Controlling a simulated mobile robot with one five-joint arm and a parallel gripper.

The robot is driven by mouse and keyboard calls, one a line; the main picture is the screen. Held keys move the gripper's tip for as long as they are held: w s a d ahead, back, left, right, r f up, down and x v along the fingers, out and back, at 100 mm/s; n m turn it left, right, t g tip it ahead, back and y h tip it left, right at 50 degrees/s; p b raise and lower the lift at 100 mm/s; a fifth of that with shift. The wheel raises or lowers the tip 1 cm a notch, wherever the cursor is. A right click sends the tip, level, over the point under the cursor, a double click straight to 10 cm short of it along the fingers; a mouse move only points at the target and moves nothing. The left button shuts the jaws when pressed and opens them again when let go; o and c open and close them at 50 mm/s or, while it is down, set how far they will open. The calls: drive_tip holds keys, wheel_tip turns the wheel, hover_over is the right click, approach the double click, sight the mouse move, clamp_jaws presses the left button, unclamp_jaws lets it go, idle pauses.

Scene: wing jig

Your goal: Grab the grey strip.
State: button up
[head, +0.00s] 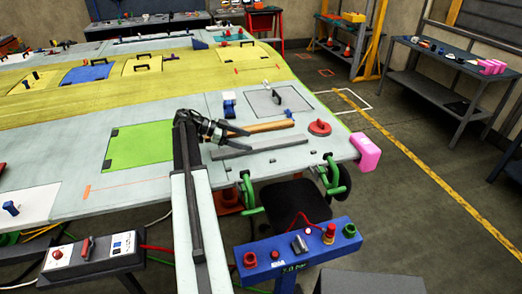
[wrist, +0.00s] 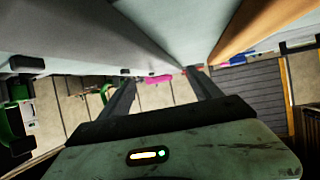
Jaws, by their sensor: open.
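The grey strip (head: 262,147) is a long, thin flat bar lying on the pale wing panel near its front edge. A long grey shape (wrist: 110,32) at the upper left of the wrist view looks like the same strip. My gripper (head: 236,137) is open and just behind the strip's left half, close to the brown wooden bar. In the wrist view the two dark fingers of my gripper (wrist: 160,77) stand apart with nothing held between them. I cannot tell how high they are above the panel.
The wooden bar (head: 264,127) lies just behind the strip and also shows in the wrist view (wrist: 252,28). A red disc (head: 319,128) lies to the right. Green clamps (head: 247,190) grip the front edge. A pink block (head: 367,152) caps the right corner. A blue box (head: 297,246) stands in front.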

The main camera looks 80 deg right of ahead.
sight(259, 144)
drive_tip(key=shift+s+f, duration=0.1)
drive_tip(key=shift+s, duration=0.2)
drive_tip(key=b+x, duration=0.1)
drive_tip(key=x, duration=0.1)
drive_tip(key=b+x, duration=0.1)
drive_tip(key=x, duration=0.1)
drive_tip(key=shift+s+d+f, duration=0.15)
drive_tip(key=shift+f, duration=0.25)
drive_tip(key=shift+s+d, duration=0.1)
drive_tip(key=shift+s, duration=0.2)
clamp_jaws()
drive_tip(key=shift+r, duration=0.15)
